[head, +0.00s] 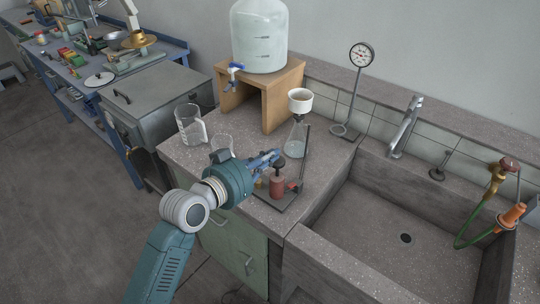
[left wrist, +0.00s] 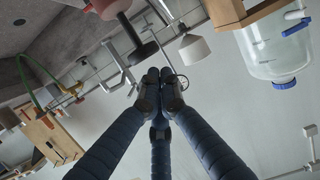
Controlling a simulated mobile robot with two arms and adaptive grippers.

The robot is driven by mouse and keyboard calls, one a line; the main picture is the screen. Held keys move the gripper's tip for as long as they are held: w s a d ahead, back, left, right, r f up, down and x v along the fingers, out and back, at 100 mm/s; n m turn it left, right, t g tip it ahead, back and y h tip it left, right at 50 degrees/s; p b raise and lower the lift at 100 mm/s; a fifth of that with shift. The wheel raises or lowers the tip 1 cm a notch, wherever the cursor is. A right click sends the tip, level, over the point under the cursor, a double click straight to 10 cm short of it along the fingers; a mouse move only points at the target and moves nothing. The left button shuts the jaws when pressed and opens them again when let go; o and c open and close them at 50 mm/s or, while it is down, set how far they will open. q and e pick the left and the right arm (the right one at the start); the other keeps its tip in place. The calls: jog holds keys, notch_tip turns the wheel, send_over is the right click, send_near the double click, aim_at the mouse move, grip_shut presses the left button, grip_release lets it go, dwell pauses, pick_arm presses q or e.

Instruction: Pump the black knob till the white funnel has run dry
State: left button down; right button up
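The black knob (head: 280,163) tops a red pump (head: 278,187) on a dark base at the bench's front edge. The white funnel (head: 300,97) sits upright on a clear flask (head: 297,138) behind it. I cannot tell whether liquid is in the funnel. My left gripper (head: 274,157) is close beside the knob, at about its height. In the left wrist view, its fingertips (left wrist: 160,82) come together with nothing seen between them. The knob (left wrist: 143,53) shows there apart from the tips, and the funnel (left wrist: 195,48) hangs upside down in that picture. My right gripper is not in view.
A dark upright post (head: 305,155) stands beside the pump. Glass beakers (head: 190,124) are left of it. A wooden stand (head: 279,100) bears a large clear carboy (head: 259,36). A pressure gauge (head: 361,55) stands behind; a sink (head: 400,238) opens at the right.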

pick_arm(q)
jog(key=shift+f, duration=0.25)
notch_tip(320, 180, down, 4)
jog(key=shift+f+b, duration=0.15)
jog(key=shift+b, duration=1.05)
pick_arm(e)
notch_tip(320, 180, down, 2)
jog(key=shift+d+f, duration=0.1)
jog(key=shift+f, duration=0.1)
pick_arm(q)
jog(key=s+a+r+p, duration=0.2)
jog(key=s+a+r, duration=0.3)
jog(key=s, duration=0.3)
jog(key=shift+a+r, duration=0.35)
jog(key=shift+r, duration=0.45)
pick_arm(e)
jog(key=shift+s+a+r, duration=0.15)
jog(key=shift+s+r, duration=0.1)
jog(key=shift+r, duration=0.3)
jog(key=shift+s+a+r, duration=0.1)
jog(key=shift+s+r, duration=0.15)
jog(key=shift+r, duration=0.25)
